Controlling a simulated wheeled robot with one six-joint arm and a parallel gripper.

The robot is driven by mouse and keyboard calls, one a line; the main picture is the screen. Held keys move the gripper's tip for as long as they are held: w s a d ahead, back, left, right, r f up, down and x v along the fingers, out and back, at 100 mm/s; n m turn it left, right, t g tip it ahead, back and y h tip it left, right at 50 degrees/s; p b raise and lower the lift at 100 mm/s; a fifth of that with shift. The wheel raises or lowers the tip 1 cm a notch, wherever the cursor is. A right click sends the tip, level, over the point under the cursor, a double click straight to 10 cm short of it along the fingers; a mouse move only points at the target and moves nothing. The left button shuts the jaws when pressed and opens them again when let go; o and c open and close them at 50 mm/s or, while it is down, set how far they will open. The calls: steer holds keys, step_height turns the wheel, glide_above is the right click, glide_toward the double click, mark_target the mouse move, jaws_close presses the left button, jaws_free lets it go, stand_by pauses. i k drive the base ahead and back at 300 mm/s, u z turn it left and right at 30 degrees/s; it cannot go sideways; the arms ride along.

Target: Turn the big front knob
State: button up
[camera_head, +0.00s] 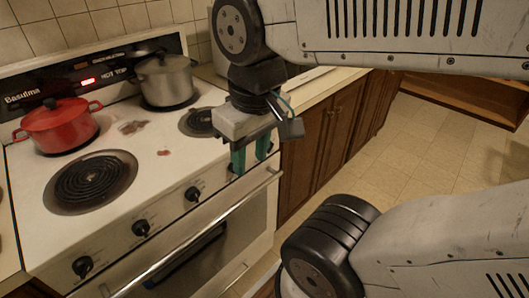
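The white stove (120,190) has a row of black knobs on its front panel. The front-left knob (82,266), the middle knob (141,228) and the knob to its right (193,194) are clear. They look much alike, so I cannot tell which is the big one. My gripper (250,168) points down at the right end of this front panel. Its two green fingers are apart with a gap between them, and I see nothing held. The fingers cover part of the panel there, so any knob behind them is hidden.
A red pot (60,127) and a steel pot (166,82) stand on the rear burners. A bare coil burner (90,180) is at front left. The oven handle (190,240) runs below the knobs. Brown cabinets (325,130) stand to the right; the floor (430,150) beyond is clear.

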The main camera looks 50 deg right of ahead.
mark_target(82, 266)
steer(key=z, duration=1.5)
steer(key=k, duration=1.4)
steer(key=u, duration=1.5)
